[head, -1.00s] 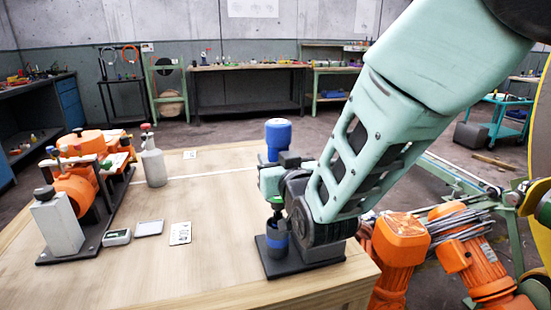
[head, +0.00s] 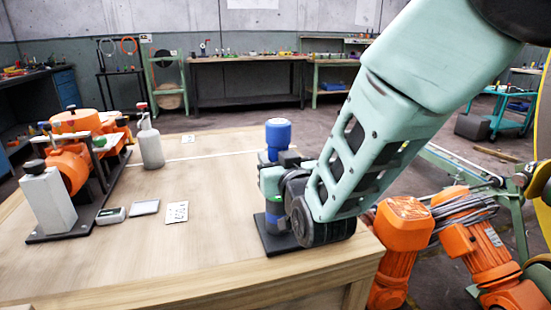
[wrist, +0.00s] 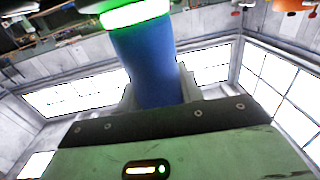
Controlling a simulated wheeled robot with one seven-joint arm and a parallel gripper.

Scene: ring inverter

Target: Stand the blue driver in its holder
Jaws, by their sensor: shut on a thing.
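The blue driver (head: 278,134) stands upright in my gripper (head: 271,181), its blue cap above the jaws. In the wrist view its blue body (wrist: 150,65) sits between the two pale fingers, with a lit green ring at one end. My gripper is shut on it. The holder (head: 274,222) is a dark cup with a blue band on a black plate, directly below the gripper near the table's right front edge. The driver's lower end is at the cup's mouth. My arm hides part of the plate, and I cannot tell how far the driver is inside.
The wooden table (head: 150,235) has free room left of the holder. A white card (head: 176,212), small grey devices, a grey bottle (head: 149,145) and an orange machine (head: 72,165) stand further left. Orange machinery (head: 480,245) is on the right beyond the table edge.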

